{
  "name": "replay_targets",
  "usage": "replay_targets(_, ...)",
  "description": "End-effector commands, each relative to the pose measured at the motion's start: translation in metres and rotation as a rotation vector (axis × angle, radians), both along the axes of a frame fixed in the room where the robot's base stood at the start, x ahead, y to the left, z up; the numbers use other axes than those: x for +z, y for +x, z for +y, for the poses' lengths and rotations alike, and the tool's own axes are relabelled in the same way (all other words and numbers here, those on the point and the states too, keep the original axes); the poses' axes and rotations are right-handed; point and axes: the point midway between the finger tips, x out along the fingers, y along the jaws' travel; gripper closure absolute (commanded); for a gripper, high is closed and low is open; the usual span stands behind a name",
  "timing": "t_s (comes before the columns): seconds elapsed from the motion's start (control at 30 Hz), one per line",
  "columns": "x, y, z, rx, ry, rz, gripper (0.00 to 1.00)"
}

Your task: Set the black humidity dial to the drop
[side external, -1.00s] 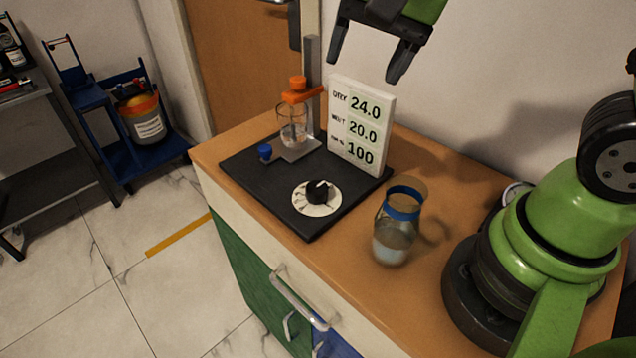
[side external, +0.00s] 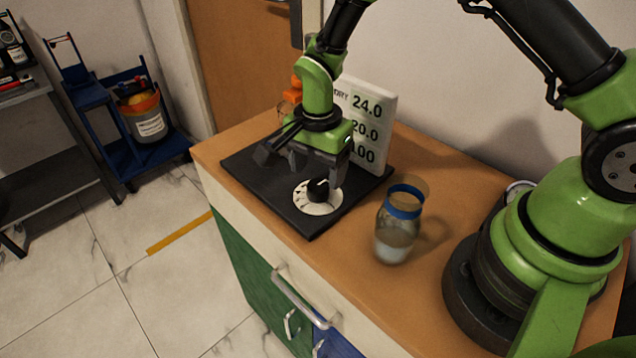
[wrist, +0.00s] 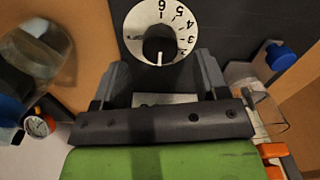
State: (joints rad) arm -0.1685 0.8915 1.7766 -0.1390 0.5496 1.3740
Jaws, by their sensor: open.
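The black humidity dial (side external: 318,189) sits on a round white scale plate (side external: 318,207) near the front corner of the black base. In the wrist view the black knob (wrist: 159,42) is at the top middle, with numerals around its scale; I cannot make out a drop mark. My gripper (side external: 301,170) points down, open and empty, above and just behind the dial. In the wrist view its two fingers (wrist: 160,72) spread wide on either side below the knob, apart from it. The white readout board (side external: 372,105) is partly hidden by my gripper.
A glass jar with a blue band (side external: 396,235) stands on the wooden top right of the base. A blue knob (wrist: 281,57) and glass beaker (wrist: 262,100) show at the wrist view's right. An orange clamp (side external: 293,92) is mostly hidden behind my arm.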

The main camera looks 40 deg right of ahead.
Motion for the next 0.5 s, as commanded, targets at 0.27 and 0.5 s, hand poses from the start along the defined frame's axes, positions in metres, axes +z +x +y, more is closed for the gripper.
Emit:
replay_targets(0.27,-0.037,0.000,0.000,-0.001,0.001,0.002,0.33)
replay_targets(0.5,-0.042,0.000,0.000,0.000,0.000,-0.002,0.33)
